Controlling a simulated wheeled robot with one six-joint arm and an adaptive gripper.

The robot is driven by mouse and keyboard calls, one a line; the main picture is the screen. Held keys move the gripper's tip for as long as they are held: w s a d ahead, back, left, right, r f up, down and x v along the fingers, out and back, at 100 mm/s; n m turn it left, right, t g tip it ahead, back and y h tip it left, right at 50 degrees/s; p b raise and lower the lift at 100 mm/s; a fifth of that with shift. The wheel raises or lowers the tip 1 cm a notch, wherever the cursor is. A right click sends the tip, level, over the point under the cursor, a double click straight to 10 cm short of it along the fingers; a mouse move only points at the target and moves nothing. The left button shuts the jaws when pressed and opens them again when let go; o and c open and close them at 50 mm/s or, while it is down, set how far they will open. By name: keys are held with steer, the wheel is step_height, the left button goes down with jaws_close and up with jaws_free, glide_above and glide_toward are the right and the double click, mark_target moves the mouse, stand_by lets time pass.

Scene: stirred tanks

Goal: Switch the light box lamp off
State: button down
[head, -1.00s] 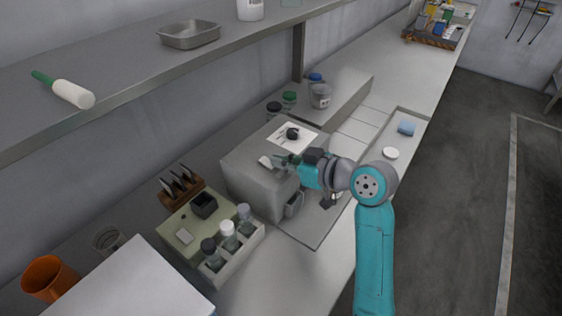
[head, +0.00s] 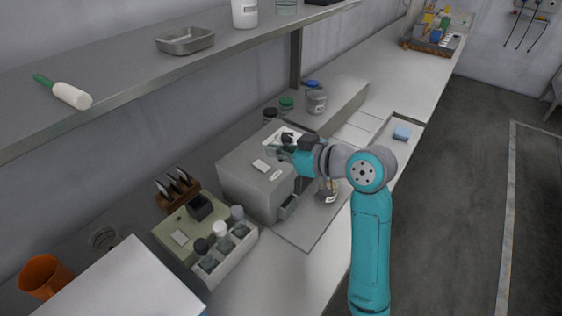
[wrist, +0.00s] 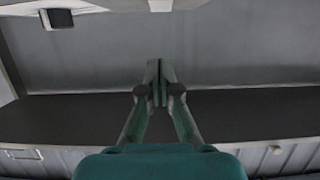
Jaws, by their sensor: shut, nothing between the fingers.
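A grey box (head: 245,180), which looks like the light box, stands on the counter. In the wrist view the closed fingertips (wrist: 160,80) point at a grey surface; contact cannot be told. I cannot make out the lamp's switch or whether the lamp is lit.
A rack of capped bottles (head: 224,248) and wooden holder (head: 175,188) stand left of the box. Jars (head: 316,100) stand on a raised ledge behind. A shelf (head: 120,95) overhangs the counter. A blue sponge-like block (head: 402,133) lies right. The aisle floor (head: 450,220) is clear.

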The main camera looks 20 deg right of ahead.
steer(key=f+v, duration=0.1)
steer(key=v, duration=0.9)
steer(key=shift+s+f, duration=0.25)
steer(key=shift+d+f, duration=0.1)
steer(key=shift+d, duration=0.05)
